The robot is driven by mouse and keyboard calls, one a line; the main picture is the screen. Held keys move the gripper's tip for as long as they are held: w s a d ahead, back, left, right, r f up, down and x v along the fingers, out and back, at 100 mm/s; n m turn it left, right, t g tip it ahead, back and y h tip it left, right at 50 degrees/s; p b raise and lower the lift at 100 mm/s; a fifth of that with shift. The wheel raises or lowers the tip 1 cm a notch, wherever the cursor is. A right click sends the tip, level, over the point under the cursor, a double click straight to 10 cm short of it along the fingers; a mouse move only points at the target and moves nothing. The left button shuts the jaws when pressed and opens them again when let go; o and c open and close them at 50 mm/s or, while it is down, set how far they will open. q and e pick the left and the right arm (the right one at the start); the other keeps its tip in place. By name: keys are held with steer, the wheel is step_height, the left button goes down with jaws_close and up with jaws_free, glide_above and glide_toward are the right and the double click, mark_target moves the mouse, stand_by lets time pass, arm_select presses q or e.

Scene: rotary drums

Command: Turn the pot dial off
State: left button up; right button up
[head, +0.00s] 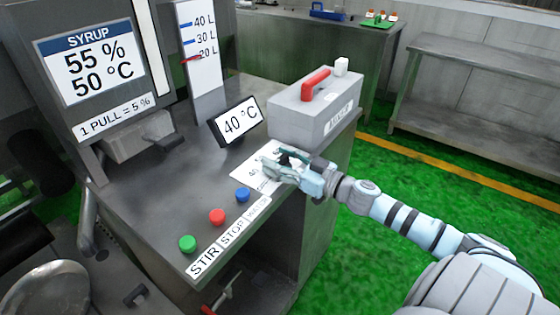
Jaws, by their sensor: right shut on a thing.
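My right gripper (282,161) reaches in from the right and is shut at the white dial plate (247,174) on the steel counter. The fingers cover the pot dial, so its pointer and setting cannot be read. A small display (240,121) just behind the plate reads 40 °C. My left gripper is not in view.
Green (187,243), red (217,216) and blue (242,194) buttons line the counter's front edge, beside STIR and STOP labels. A grey box (312,112) with a red handle (315,84) stands close behind my right gripper. A syrup panel (92,62) is at left.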

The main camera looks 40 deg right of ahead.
stand_by(0.4)
steer(key=o, duration=1.2)
steer(key=shift+c, duration=0.2)
